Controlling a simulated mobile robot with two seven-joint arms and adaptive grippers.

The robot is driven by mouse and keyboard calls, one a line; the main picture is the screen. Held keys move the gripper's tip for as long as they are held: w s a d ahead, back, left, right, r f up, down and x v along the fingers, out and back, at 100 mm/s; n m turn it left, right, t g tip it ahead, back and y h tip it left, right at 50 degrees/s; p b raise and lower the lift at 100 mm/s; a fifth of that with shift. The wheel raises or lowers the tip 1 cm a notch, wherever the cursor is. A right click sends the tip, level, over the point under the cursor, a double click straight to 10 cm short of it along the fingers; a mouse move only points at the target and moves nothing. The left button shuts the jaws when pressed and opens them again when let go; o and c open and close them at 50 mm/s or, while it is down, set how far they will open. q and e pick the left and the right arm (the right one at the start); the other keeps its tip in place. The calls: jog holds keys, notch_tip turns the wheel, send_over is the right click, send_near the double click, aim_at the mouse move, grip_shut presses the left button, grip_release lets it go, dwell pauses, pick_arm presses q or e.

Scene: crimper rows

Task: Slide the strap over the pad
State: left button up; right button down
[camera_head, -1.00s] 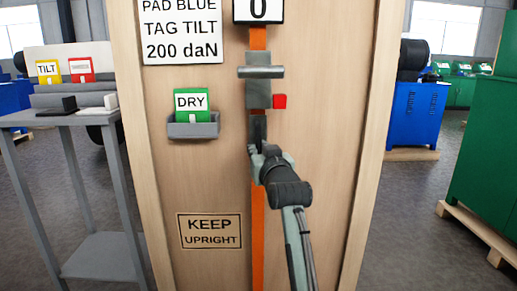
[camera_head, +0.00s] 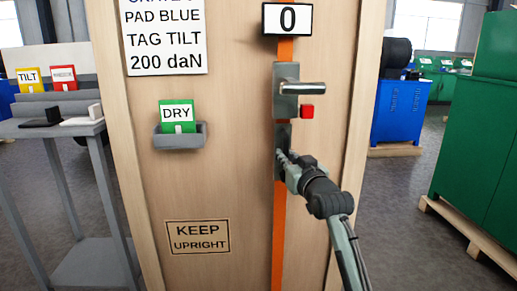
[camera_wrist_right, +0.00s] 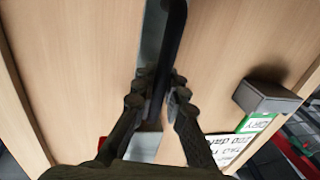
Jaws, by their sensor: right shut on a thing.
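My right gripper (camera_head: 283,160) is at the dark lower part (camera_head: 283,132) of this fitting, below the bar. In the right wrist view the gripper (camera_wrist_right: 158,95) is shut on a long dark bar (camera_wrist_right: 169,50) in front of a grey plate. I cannot make out a pad at the strap. My left gripper is not in view.
A display reading 0 (camera_head: 287,19) sits over the strap. A grey holder (camera_head: 180,137) with a green DRY card (camera_head: 177,113) and a KEEP UPRIGHT label (camera_head: 198,237) are left of it.

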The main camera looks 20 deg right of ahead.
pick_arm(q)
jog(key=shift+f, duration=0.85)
pick_arm(e)
jog(key=shift+s+d, duration=0.15)
jog(key=shift+d, duration=0.55)
jog(key=shift+s+d, duration=0.1)
jog(key=shift+d, duration=0.6)
jog(key=c, duration=1.5)
grip_release()
jog(key=shift+d, duration=0.1)
jog(key=shift+c, duration=0.2)
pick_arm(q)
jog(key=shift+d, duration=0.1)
pick_arm(e)
jog(key=shift+s, duration=0.1)
jog(key=s, duration=1.1)
jog(key=shift+s+a, duration=0.3)
jog(key=shift+s, duration=0.1)
